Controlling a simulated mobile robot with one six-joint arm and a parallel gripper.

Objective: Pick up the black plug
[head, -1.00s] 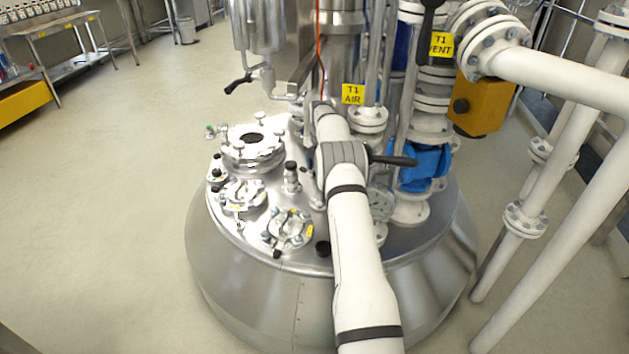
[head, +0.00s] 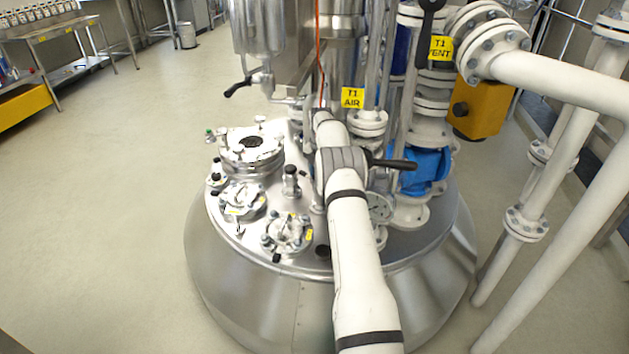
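Several small black pieces sit on the steel vessel lid (head: 262,228), and I cannot tell for certain which is the black plug. A round black piece (head: 322,251) lies near the front rim, close to the left side of my arm. A black-topped upright fitting (head: 291,180) stands left of my arm's elbow. A smaller black piece (head: 276,258) sits at the front edge of the lid. My white arm reaches over the lid from the front. My gripper cannot be made out beyond the elbow, so its opening and contents are hidden.
Clamped round ports (head: 287,232) and a larger flanged port (head: 250,148) crowd the lid's left side. White pipes (head: 560,85) fill the right. Floor at left is clear.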

